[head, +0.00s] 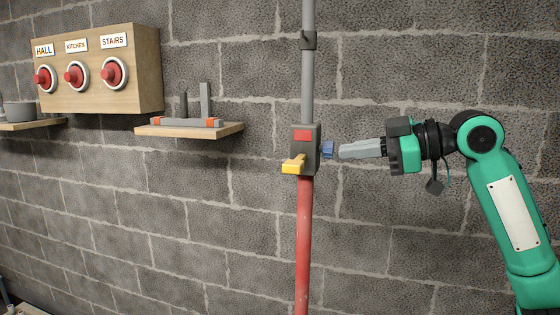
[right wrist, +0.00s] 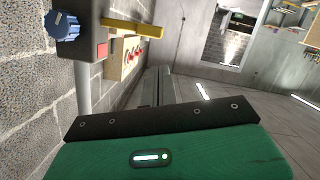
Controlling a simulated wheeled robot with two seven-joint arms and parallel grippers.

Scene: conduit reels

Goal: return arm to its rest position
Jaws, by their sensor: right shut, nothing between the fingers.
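My right gripper (head: 345,151) is shut and empty. It points left, with its fingertips a short way to the right of a blue knob (head: 327,150) on a dark valve box (head: 304,150). A small gap shows between the fingertips and the knob in the head view. In the right wrist view the shut fingers (right wrist: 158,88) run away from the green gripper body, and the blue knob (right wrist: 62,25) is at the upper left. My right arm (head: 515,215) reaches in from the right. My left gripper is not in view.
The box has a yellow lever (head: 293,165) and sits between a grey pipe (head: 308,75) and a red pipe (head: 303,245) on a block wall. A wooden panel (head: 140,65) labelled HALL, KITCHEN, STAIRS and a small shelf (head: 225,130) are at left. The wall right of the pipe is clear.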

